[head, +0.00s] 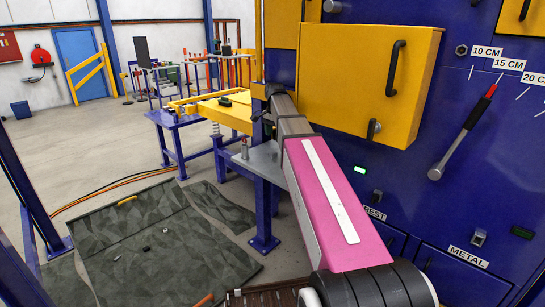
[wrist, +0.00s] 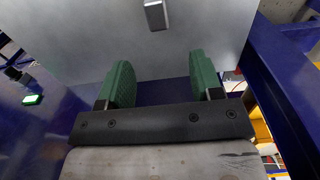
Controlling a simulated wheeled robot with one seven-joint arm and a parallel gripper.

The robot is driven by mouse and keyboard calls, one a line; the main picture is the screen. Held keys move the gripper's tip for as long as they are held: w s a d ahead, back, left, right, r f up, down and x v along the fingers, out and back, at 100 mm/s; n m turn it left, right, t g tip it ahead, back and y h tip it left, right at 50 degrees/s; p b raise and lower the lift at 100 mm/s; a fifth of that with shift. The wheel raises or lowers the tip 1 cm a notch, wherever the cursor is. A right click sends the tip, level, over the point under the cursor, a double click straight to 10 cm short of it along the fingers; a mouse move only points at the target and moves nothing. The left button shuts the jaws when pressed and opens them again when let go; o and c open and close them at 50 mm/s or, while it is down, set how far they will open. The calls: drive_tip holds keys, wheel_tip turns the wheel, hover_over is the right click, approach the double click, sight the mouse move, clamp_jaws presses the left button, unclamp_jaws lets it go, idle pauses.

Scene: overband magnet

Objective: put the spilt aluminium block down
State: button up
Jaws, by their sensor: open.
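A small silvery block (wrist: 156,15), which looks like the aluminium block, is at the top of the wrist view on a flat grey plate (wrist: 80,35). My gripper (wrist: 163,78) has its two green-padded fingers spread wide, with nothing between them. The block lies beyond the fingertips, apart from them. In the head view the grey plate (head: 262,165) is a small shelf beside the blue machine, and a small upright object (head: 245,148) stands at its left edge; I cannot tell if this is the block. The fingers are hard to make out there.
A blue machine (head: 400,190) with a yellow box (head: 365,80) and a lever (head: 465,130) fills the right side. A yellow-topped blue bench (head: 220,108) stands behind the shelf. Dark mats (head: 165,250) with small loose pieces lie on the floor at left.

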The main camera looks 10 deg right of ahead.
sight(273, 155)
drive_tip(key=shift+s+f, duration=0.1)
drive_tip(key=shift+f, duration=4.3)
drive_tip(key=c, duration=1.1)
drive_tip(key=shift+o, duration=0.2)
drive_tip(key=shift+r, duration=0.2)
